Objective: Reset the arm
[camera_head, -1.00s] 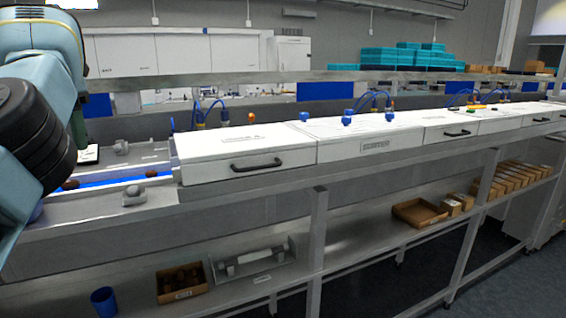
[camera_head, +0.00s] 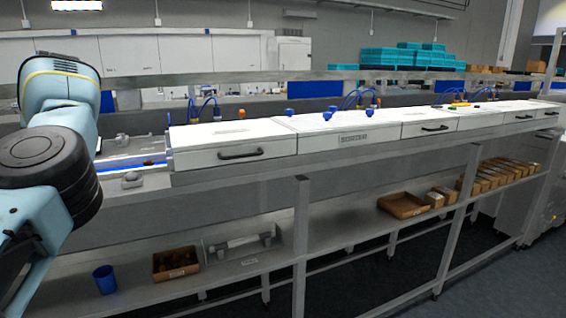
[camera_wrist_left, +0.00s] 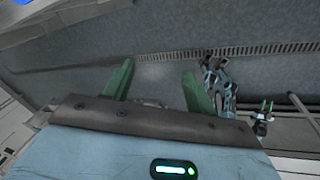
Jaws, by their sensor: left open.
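My left arm stands at the left of the head view, bent beside the conveyor line, and hides part of it. Its gripper is not visible in the head view. In the left wrist view my left gripper (camera_wrist_left: 158,88) shows two green fingers spread apart with nothing between them. Beyond the fingers is grey floor. My right gripper cannot be made out for certain in any view.
A conveyor line with white covers (camera_head: 232,146) runs across the head view. Below it, a shelf holds a blue cup (camera_head: 104,280), a brown box (camera_head: 176,263) and a cardboard tray (camera_head: 403,206). Teal crates (camera_head: 410,57) are stacked behind. Open floor lies at lower right.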

